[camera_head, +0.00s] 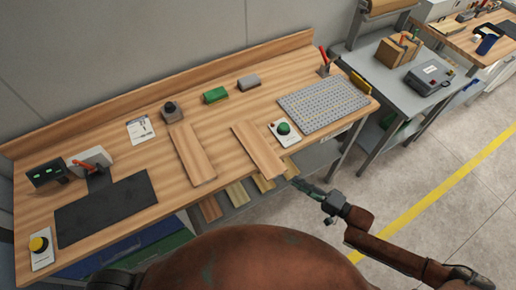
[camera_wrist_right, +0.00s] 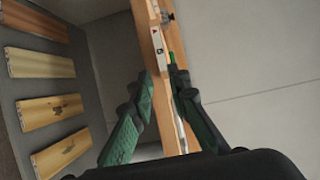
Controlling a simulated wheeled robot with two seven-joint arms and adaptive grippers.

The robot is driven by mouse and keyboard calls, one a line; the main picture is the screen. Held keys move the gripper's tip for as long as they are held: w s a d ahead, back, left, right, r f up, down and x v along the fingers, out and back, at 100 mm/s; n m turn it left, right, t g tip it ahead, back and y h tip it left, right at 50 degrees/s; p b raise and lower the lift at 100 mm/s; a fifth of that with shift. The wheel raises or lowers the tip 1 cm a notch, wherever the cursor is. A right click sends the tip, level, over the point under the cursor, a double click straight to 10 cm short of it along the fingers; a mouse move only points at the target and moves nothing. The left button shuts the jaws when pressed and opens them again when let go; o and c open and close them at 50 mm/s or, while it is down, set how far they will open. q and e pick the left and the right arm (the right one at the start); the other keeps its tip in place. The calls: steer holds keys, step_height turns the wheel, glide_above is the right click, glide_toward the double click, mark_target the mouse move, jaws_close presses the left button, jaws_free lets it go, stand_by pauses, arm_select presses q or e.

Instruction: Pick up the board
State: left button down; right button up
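Two flat wooden boards lie on the workbench (camera_head: 110,200): a left board (camera_head: 192,153) and a right board (camera_head: 258,150), whose near end reaches the front edge. My right gripper (camera_head: 299,184) is just off the front edge, to the lower right of the right board's near end. In the right wrist view, my right gripper (camera_wrist_right: 165,72) has its two green fingers apart. A wooden edge shows between and beyond them; I cannot tell whether it is bench or board. No grip on anything is visible. My left gripper is not in view.
More boards (camera_wrist_right: 38,68) lie on the shelf below. On the bench are a green-button panel (camera_head: 284,131), a grey perforated plate (camera_head: 323,104), a dark mat (camera_head: 106,208) and small green (camera_head: 215,95) and grey blocks (camera_head: 249,82). A grey side table (camera_head: 385,75) stands right.

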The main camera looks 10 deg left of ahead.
mark_target(273, 167)
steer(key=shift+r+p+x, duration=0.2)
steer(key=shift+p+x, duration=0.45)
steer(key=shift+x, duration=5.35)
steer(key=shift+s, duration=0.1)
steer(key=shift+c, duration=0.5)
jaws_close()
